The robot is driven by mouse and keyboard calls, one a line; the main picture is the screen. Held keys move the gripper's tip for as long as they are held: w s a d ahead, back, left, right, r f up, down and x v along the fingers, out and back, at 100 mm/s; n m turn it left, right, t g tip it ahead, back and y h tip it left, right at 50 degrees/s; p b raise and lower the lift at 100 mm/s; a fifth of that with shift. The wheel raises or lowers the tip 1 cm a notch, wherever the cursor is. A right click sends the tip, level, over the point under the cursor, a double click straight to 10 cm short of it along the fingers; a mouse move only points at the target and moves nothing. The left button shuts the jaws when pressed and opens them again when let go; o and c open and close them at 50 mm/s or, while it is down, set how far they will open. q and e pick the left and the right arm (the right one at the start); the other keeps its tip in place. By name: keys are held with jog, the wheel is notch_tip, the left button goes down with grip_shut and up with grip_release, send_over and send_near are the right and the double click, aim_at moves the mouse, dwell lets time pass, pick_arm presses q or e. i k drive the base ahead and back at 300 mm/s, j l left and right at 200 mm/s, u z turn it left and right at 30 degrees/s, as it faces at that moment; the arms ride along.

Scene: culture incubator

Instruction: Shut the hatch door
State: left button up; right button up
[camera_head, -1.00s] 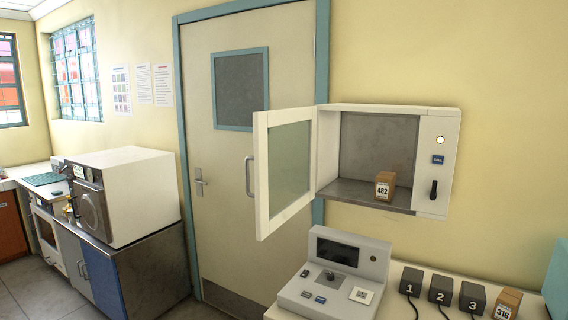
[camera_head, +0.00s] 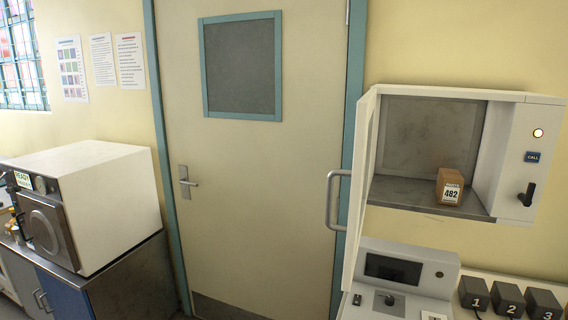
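The hatch door (camera_head: 360,190) is a white-framed panel hinged on the left side of the wall hatch. It stands open, seen nearly edge-on, with a grey bar handle (camera_head: 331,200) on its left side. The hatch (camera_head: 440,94) is a white wall box with a grey metal interior. A small brown box labelled 482 (camera_head: 450,187) sits on its floor toward the right. Neither of my grippers is in view.
A closed room door (camera_head: 250,170) with a blue frame stands behind the hatch door. A grey console (camera_head: 405,277) and black numbered blocks (camera_head: 508,300) are on the counter below the hatch. A white autoclave-like machine (camera_head: 100,205) stands at left.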

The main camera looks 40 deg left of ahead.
aim_at(360, 174)
jog(key=k+j, duration=0.1)
jog(key=j, duration=0.25)
jog(key=k+j+u, duration=0.1)
jog(key=j, duration=0.25)
jog(key=k+j, duration=0.1)
jog(key=j, duration=0.25)
jog(key=k+j+u, duration=0.1)
jog(key=j, duration=0.3)
